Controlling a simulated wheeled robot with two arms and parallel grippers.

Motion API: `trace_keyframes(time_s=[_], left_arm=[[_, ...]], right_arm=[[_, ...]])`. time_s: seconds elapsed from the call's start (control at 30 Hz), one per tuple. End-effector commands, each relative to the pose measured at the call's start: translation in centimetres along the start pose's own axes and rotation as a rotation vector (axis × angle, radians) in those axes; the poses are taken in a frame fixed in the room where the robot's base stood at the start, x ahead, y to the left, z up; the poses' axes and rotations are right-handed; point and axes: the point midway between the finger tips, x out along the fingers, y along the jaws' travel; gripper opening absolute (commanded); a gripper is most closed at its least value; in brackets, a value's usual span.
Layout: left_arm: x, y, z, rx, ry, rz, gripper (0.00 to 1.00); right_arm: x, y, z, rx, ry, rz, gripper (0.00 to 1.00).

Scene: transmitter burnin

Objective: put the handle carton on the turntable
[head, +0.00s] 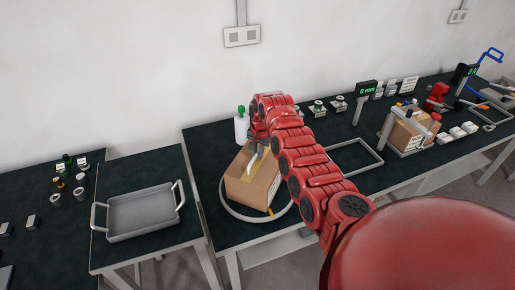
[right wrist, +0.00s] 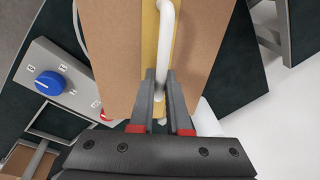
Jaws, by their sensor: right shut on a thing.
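The handle carton (head: 250,188), a brown box with a yellow tape strip and a white handle (right wrist: 166,40), is at the left part of the long dark bench. My right gripper (head: 257,150) is above it, and in the right wrist view its fingers (right wrist: 160,88) are shut on the handle. The pale round rim of the turntable (head: 238,214) shows around the carton's lower front. The carton hides most of the turntable. I cannot tell whether the carton touches it. My left gripper is not in view.
A white bottle with a green cap (head: 241,128) stands behind the carton. A control box with a blue knob (right wrist: 48,83) is beside it in the right wrist view. A grey tray (head: 143,212) lies on the left table. Another carton (head: 403,136) stands farther right.

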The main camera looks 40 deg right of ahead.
Motion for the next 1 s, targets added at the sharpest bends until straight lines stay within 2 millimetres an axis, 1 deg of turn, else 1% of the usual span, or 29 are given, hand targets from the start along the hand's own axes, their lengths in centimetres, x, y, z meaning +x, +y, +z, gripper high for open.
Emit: trace_keyframes(time_s=[0.07, 0.1, 0.23, 0.27, 0.57, 0.67, 0.87, 1.0], left_arm=[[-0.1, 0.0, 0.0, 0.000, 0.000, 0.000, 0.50], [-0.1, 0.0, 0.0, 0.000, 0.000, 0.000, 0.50], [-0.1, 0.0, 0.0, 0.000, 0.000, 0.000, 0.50], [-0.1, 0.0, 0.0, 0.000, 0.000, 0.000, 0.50], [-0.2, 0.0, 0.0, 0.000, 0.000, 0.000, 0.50], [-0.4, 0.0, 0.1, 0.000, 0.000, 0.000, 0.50], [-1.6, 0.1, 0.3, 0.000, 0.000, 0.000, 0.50], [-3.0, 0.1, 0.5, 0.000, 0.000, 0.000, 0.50]], right_arm=[[-0.1, -0.1, -0.1, -0.001, 0.004, -0.002, 0.00], [0.0, -0.1, -0.1, -0.001, 0.002, -0.002, 0.18], [0.0, 0.0, 0.0, -0.001, 0.001, -0.001, 0.42], [0.0, 0.0, 0.0, -0.001, 0.001, -0.001, 0.45], [0.0, 0.0, 0.0, -0.001, 0.000, 0.000, 0.45], [-0.4, 0.0, 0.0, -0.001, 0.000, 0.000, 0.45], [-2.7, -0.1, 0.0, -0.001, 0.004, -0.006, 0.45], [-6.0, -0.1, -0.1, -0.001, 0.008, -0.007, 0.45]])
